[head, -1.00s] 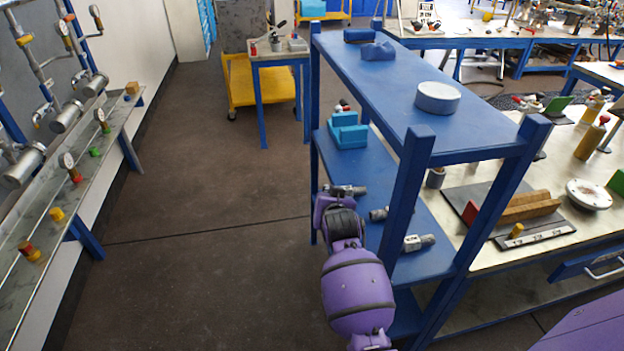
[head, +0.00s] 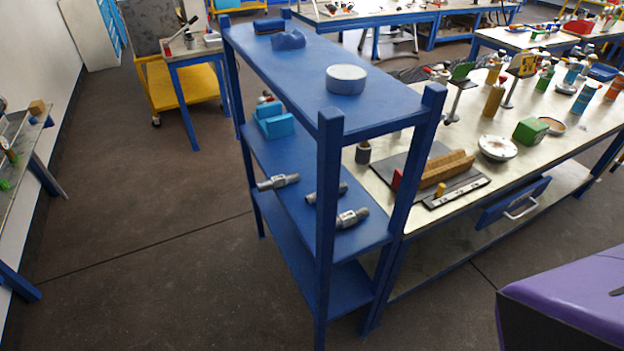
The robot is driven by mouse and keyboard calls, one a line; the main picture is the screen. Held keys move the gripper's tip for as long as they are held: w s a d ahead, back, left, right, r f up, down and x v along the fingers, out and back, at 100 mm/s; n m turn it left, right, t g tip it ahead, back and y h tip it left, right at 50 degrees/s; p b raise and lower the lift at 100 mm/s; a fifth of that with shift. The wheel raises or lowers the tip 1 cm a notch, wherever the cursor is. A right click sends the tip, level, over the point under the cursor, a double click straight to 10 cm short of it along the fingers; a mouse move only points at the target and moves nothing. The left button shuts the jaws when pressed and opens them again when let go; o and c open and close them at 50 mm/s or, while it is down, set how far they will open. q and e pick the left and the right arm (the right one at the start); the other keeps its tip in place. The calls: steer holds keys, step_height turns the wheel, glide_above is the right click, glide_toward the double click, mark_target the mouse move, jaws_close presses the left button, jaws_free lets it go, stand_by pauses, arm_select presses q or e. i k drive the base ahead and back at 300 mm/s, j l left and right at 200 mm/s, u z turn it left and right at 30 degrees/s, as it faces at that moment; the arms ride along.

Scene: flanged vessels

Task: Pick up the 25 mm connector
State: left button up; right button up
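Three grey metal connectors lie on the middle board of the blue shelf rack (head: 390,102). The left connector (head: 278,182) lies near the board's left edge. The middle connector (head: 326,193) is partly hidden behind the front post. The right connector (head: 352,217) lies close to the board's front edge, right of the post. I cannot tell from their looks which one is the 25 mm connector. Neither of my grippers is in view.
A light-blue block (head: 273,122) sits further back on the same board. A white-topped round object (head: 346,78) stands on the top board. A workbench (head: 480,190) with vessels and wooden blocks adjoins on the right. Floor left of the rack is clear.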

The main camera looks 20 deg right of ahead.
mark_target(276, 182)
steer(key=i+j+z, duration=0.15)
steer(key=z, duration=1.5)
steer(key=j+z, duration=1.2)
steer(key=j, duration=0.15)
steer(key=k+j+z, duration=0.4)
steer(key=j, duration=0.25)
steer(key=i, duration=0.1)
